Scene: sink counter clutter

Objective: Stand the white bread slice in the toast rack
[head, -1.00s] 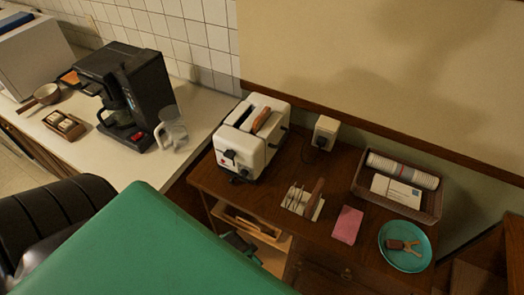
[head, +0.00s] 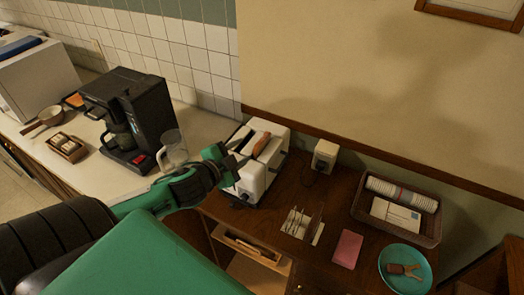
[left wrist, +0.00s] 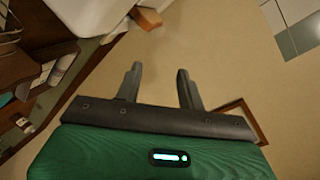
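The white toaster (head: 262,170) stands on the brown cabinet, with a browned bread slice (head: 261,144) sticking up from a slot. The toast rack (head: 299,226) stands in front of it, with a dark brown slice (head: 315,224) upright at its right end. I cannot make out a plainly white slice. My left gripper (head: 236,158) is at the toaster's left side, near its top, and hides part of it. In the left wrist view its two fingers (left wrist: 158,76) are apart with nothing between them; the toaster slice (left wrist: 147,18) shows beyond them. My right gripper is out of view.
A glass jug (head: 173,150) and coffee maker (head: 127,118) stand left on the counter. A small white box (head: 326,154) stands behind.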

